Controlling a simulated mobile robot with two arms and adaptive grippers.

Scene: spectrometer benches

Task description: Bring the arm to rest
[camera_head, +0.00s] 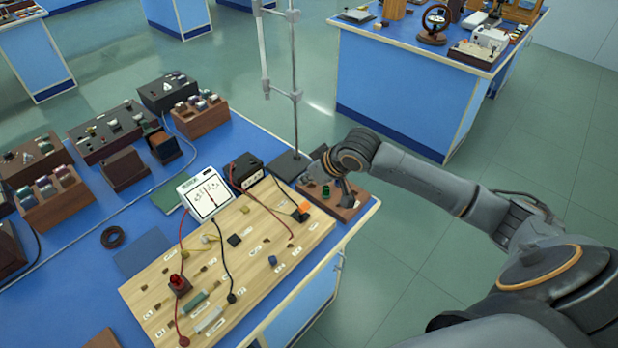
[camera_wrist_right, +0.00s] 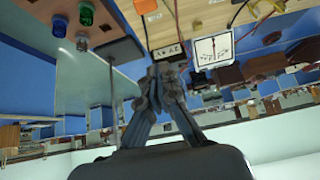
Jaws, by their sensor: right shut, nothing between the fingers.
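My right arm comes in from the right in the head view and reaches over the front right corner of the blue bench (camera_head: 358,216). My right gripper (camera_head: 318,172) is above the small brown block (camera_head: 345,212) at that corner, near the foot of the metal stand. In the wrist view the right gripper (camera_wrist_right: 165,72) has its fingers together, with nothing between them. Its tips overlap the black labelled box (camera_wrist_right: 168,53) in the picture; the gap between them cannot be judged. My left gripper does not show.
A wooden circuit board (camera_head: 215,268) with wires and a white meter (camera_head: 203,194) lies beside the gripper. A tall stand rod (camera_head: 294,70) rises close behind it. Several boxes fill the bench's left side. Open floor (camera_head: 430,255) lies to the right.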

